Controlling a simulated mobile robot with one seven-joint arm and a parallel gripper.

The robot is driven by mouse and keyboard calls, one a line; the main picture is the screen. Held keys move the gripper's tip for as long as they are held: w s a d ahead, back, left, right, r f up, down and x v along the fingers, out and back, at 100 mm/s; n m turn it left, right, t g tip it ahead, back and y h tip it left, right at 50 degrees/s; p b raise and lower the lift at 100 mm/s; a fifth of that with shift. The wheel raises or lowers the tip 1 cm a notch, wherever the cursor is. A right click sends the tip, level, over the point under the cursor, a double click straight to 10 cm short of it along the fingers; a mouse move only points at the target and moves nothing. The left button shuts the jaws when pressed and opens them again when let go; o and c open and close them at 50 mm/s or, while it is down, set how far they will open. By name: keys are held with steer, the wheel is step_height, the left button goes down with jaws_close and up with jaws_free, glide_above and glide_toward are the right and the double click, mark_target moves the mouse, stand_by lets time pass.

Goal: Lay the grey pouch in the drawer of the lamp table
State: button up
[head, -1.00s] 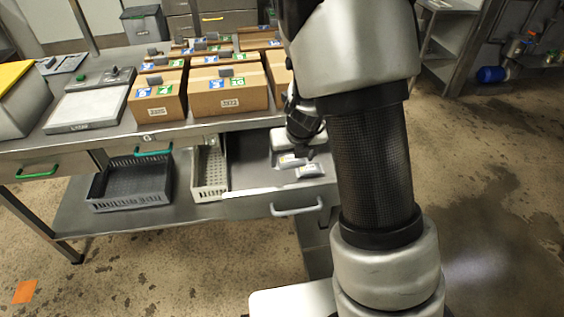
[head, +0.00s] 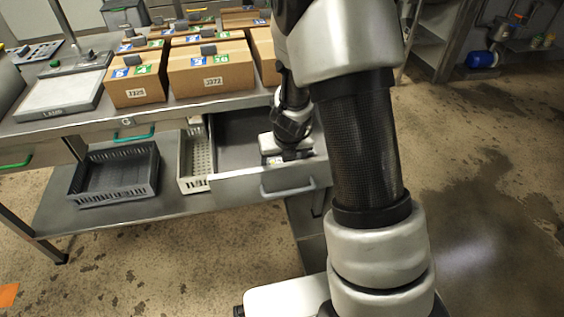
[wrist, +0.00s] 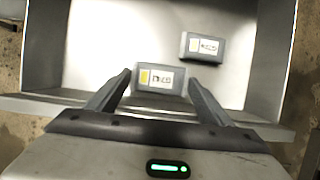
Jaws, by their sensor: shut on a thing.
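The open drawer (head: 237,150) of the metal lamp table (head: 190,112) is pulled out beneath the boxes, with its handle on the front panel. My gripper (head: 285,158) reaches down into the drawer area in the head view. In the wrist view my gripper (wrist: 160,78) is shut on a grey pouch (wrist: 172,91) with a yellow and white label. This pouch is over the drawer's near part; whether it touches the floor cannot be told. A second grey labelled pouch (wrist: 203,47) lies farther in, up and right. My arm hides part of the drawer in the head view.
Several cardboard boxes (head: 212,75) crowd the tabletop above the drawer. A dark crate (head: 115,178) and a pale perforated basket (head: 193,158) stand on the lower shelf, left of the drawer. The drawer's back left is bare.

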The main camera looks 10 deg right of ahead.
steer(key=shift+f+b, duration=0.5)
steer(key=shift+f, duration=0.05)
steer(key=o, duration=1.1)
steer(key=shift+o, duration=0.2)
steer(key=shift+r, duration=0.1)
